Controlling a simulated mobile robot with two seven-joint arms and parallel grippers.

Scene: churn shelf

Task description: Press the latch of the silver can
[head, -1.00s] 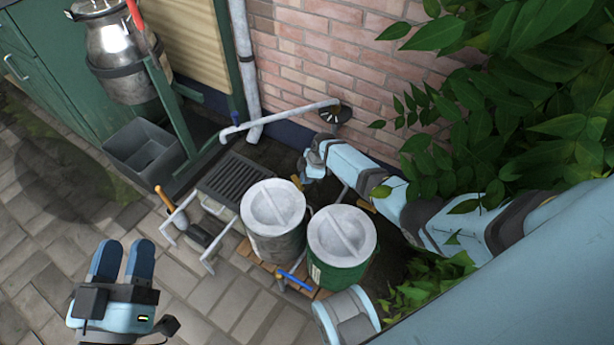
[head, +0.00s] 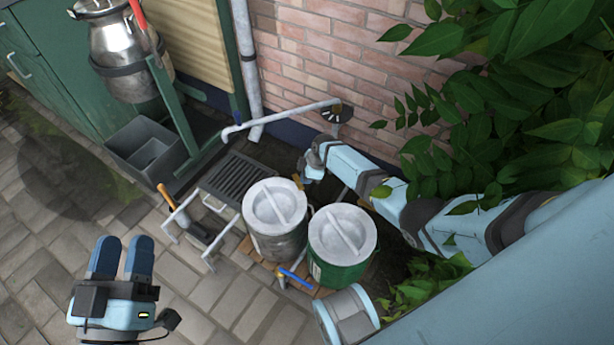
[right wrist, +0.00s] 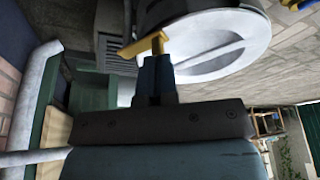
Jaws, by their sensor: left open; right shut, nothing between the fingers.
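The silver can (head: 275,240) stands upright with a pale grey ridged lid (head: 273,204) on it. Its yellow latch (head: 297,183) shows as a small piece at the can's far edge. The right wrist view shows the latch (right wrist: 146,45) as a yellow bar beside the lid (right wrist: 212,40). My right gripper (head: 306,178) is shut and empty at that far edge. Its fingertips (right wrist: 154,66) overlap the latch in the right wrist view; I cannot tell if they press on it. My left gripper (head: 122,246) is open and empty over the paving at lower left.
A green can (head: 328,272) with a similar lid stands right beside the silver can. A blue-handled tap (head: 294,276), white rails (head: 176,214), a grey bin (head: 144,150) and a metal churn (head: 120,62) are around. A brick wall (head: 320,45) and leaves (head: 560,125) border the right arm.

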